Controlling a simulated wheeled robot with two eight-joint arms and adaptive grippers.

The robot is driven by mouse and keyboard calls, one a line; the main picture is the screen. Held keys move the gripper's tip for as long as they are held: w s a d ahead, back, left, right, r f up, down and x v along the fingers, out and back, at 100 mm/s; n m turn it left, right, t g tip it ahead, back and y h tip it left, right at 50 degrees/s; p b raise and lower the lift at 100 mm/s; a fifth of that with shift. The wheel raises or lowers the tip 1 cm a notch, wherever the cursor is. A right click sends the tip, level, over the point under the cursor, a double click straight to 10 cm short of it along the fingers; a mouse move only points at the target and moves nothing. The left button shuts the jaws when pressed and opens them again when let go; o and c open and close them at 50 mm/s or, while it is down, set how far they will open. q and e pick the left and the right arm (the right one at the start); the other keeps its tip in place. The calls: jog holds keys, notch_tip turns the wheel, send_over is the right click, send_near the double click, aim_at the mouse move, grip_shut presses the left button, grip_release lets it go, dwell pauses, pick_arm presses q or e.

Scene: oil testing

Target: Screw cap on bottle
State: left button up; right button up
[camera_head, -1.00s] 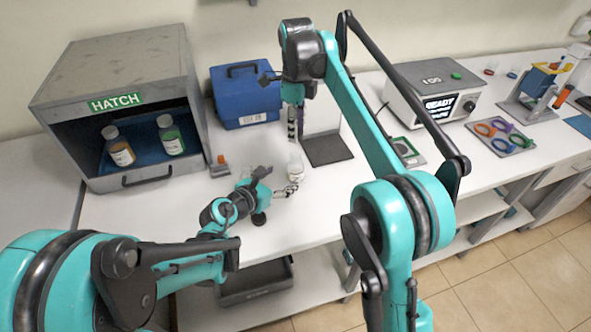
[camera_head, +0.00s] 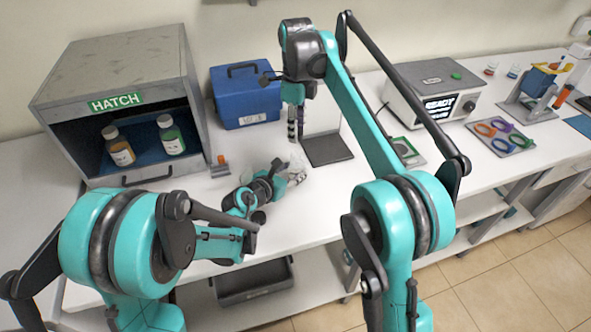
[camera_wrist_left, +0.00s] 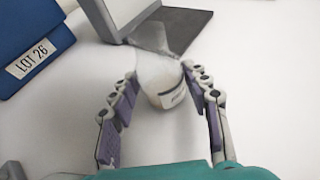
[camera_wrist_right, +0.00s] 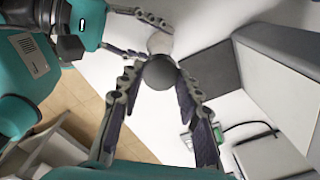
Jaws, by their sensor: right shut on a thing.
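A small pale bottle (camera_wrist_left: 172,94) with a white label stands on the bench. It also shows in the right wrist view (camera_wrist_right: 158,42). My left gripper (camera_wrist_left: 160,73) is open, with its fingers spread on either side of the bottle; a gap shows on the left side, and contact on the right is unclear. My right gripper (camera_wrist_right: 160,84) is shut on a dark round cap (camera_wrist_right: 160,73). In the head view my right gripper (camera_head: 296,128) points down above the bottle. The cap hides part of the bottle in the right wrist view, so I cannot tell whether they touch.
A dark plate (camera_head: 326,149) lies right of the bottle, and a blue case (camera_head: 246,97) stands behind. The hatch box (camera_head: 120,95) at the left holds two bottles. The bench front edge lies close below my left arm.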

pick_arm(q)
grip_shut()
pick_arm(e)
send_over(297, 155)
jog(key=shift+f, duration=2.5)
jog(key=shift+f, duration=0.9)
jog(key=shift+f, duration=0.55)
